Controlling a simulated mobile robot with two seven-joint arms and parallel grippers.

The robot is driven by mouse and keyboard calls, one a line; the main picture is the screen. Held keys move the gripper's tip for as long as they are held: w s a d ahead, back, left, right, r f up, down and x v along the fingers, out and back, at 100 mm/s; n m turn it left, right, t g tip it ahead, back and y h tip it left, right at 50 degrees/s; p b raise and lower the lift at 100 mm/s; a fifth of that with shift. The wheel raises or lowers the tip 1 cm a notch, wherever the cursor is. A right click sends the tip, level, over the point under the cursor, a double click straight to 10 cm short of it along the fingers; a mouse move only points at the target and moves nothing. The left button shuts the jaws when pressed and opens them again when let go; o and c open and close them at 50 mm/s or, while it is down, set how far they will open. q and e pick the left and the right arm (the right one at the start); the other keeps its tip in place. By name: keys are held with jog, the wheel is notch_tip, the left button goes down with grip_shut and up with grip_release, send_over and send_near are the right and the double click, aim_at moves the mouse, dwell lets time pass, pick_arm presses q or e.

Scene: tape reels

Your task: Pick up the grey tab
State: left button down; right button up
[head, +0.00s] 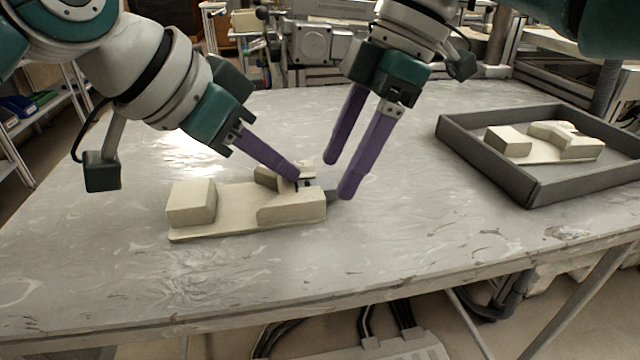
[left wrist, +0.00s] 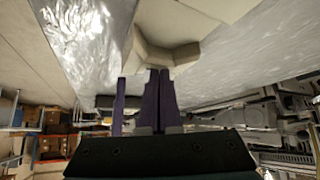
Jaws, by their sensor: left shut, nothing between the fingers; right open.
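A cream fixture (head: 235,206) with raised blocks lies on the table. The grey tab (head: 333,195) appears as a small dark grey piece at the fixture's right end, partly hidden by my right gripper's nearer finger. My left gripper (head: 297,178) is shut and empty, its tips at the small cream block at the fixture's right end; I cannot tell if they touch it. Its closed purple fingers show in the left wrist view (left wrist: 158,98) beside the cream fixture (left wrist: 165,45). My right gripper (head: 338,178) is open, fingers pointing down, just right of the fixture, close to the tab.
A dark grey tray (head: 487,168) stands at the right of the table (head: 400,235) and holds another cream fixture (head: 560,155). The table between the fixture and the tray is clear, as is its front part. Machinery stands behind the table.

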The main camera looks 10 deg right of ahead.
jog(key=shift+a+f, duration=0.3)
jog(key=shift+f, duration=0.35)
grip_shut()
